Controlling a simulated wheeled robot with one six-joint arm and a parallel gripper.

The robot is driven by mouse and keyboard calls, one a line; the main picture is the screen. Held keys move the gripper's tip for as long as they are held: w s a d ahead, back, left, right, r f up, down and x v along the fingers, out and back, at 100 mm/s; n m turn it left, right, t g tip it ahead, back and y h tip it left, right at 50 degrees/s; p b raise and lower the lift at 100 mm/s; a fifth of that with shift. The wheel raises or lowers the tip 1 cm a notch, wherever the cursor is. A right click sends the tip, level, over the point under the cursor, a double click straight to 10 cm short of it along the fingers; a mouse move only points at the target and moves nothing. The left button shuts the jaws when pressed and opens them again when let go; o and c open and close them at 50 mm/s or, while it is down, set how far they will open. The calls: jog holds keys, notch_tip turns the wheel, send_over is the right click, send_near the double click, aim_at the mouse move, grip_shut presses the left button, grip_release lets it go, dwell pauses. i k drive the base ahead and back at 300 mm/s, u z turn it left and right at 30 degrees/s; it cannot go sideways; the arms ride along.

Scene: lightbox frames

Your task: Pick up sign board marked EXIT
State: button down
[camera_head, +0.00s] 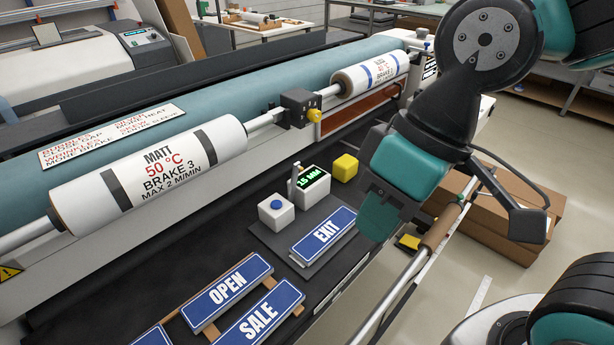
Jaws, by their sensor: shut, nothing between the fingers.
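The blue sign board marked EXIT (312,244), with a white border, lies face up on a dark flat plate (277,243) on the machine's black bed. Its top face is clear to see, and its right end is close to my gripper in the picture. My gripper (377,222) is teal and black, points down, and is just right of the EXIT board. It is shut and empty. It appears raised above the bed, apart from the board, though the exact height is hard to tell.
Boards marked OPEN (247,288) and SALE (247,335) lie on wooden strips at the front. A white block with a blue button (276,215), a green-display gauge (311,186) and a yellow block (344,168) stand behind EXIT. A roller rod (400,285) runs along the right.

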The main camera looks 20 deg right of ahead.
aim_at(309, 248)
jog(key=z, duration=2.15)
jog(key=i, duration=1.1)
jog(key=u, duration=2.6)
